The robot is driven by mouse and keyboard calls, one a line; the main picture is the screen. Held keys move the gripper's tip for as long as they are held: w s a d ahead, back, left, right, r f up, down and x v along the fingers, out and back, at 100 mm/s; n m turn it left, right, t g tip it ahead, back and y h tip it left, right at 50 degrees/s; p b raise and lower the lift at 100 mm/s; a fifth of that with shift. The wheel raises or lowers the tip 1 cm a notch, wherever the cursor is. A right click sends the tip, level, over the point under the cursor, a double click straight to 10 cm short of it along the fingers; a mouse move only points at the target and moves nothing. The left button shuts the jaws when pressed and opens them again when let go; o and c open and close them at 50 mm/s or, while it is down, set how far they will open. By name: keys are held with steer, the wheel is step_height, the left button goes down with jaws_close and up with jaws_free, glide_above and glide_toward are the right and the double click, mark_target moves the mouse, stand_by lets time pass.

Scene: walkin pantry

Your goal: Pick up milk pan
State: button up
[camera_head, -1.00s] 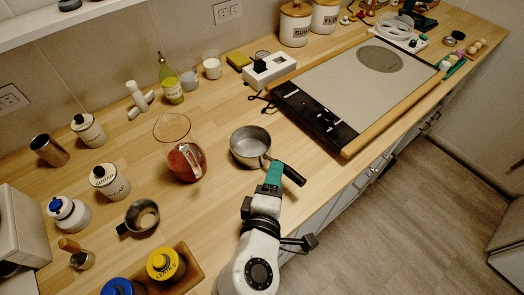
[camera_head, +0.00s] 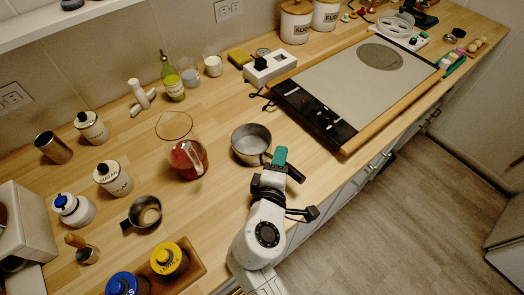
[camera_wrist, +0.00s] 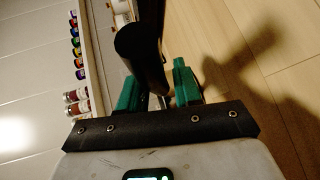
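The milk pan (camera_head: 251,143) is a small round grey metal pan, upright on the wooden counter. Its black handle points down and right in the head view, partly hidden by my gripper (camera_head: 279,157). In the wrist view the dark handle (camera_wrist: 140,55) shows large between the two green fingers of my gripper (camera_wrist: 158,88). The fingers are apart, with a visible gap beside the right one, so I see no firm hold. The pan bowl is not clearly visible in the wrist view.
A glass pitcher with red liquid (camera_head: 181,148) stands left of the pan. The cooktop (camera_head: 355,85) lies right. The counter's front edge is close to the handle.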

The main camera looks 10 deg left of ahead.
jaws_close()
steer(key=shift+r, duration=0.15)
stand_by(0.4)
